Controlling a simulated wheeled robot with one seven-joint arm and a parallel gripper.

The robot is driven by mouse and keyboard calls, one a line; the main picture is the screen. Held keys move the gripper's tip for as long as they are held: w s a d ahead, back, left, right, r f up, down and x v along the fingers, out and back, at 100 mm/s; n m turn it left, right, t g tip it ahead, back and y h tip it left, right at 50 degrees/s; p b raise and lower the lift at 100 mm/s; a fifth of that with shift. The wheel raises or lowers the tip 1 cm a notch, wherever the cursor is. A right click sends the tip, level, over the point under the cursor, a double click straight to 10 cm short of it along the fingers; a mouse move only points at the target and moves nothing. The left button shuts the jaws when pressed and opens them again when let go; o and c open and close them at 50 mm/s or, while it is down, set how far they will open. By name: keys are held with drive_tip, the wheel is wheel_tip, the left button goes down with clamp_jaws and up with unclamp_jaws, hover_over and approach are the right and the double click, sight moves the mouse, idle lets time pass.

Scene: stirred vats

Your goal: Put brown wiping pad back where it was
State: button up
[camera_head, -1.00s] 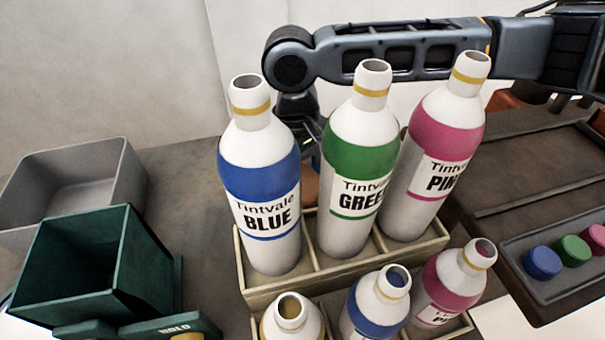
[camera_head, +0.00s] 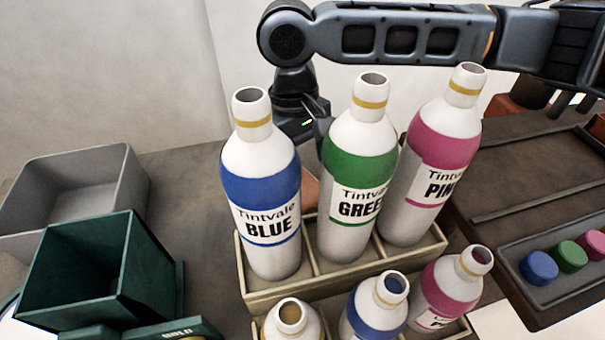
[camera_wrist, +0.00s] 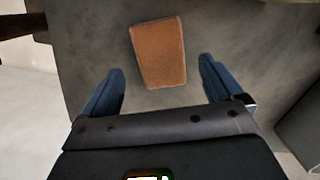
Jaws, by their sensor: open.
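The brown wiping pad (camera_wrist: 159,52) lies flat on the grey table top in the wrist view, ahead of my gripper and roughly between the lines of its two fingers. My gripper (camera_wrist: 160,84) is open and empty, its two dark blue fingers well apart and wider than the pad. The pad is apart from both fingers. In the head view only a small brown patch of the pad (camera_head: 311,188) shows between the blue and green bottles. My gripper there is mostly hidden behind these bottles.
Tall blue (camera_head: 262,190), green (camera_head: 355,170) and pink (camera_head: 432,160) bottles stand in a wooden rack (camera_head: 262,290), with smaller bottles in front. A grey bin (camera_head: 125,185) and a dark green box (camera_head: 150,265) stand left. Coloured caps sit in a tray (camera_head: 545,290) at right.

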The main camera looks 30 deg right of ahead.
wheel_tip(320, 180, up, 8)
drive_tip(key=p, duration=0.1)
drive_tip(key=shift+w+f, duration=0.2)
drive_tip(key=shift+w, duration=0.25)
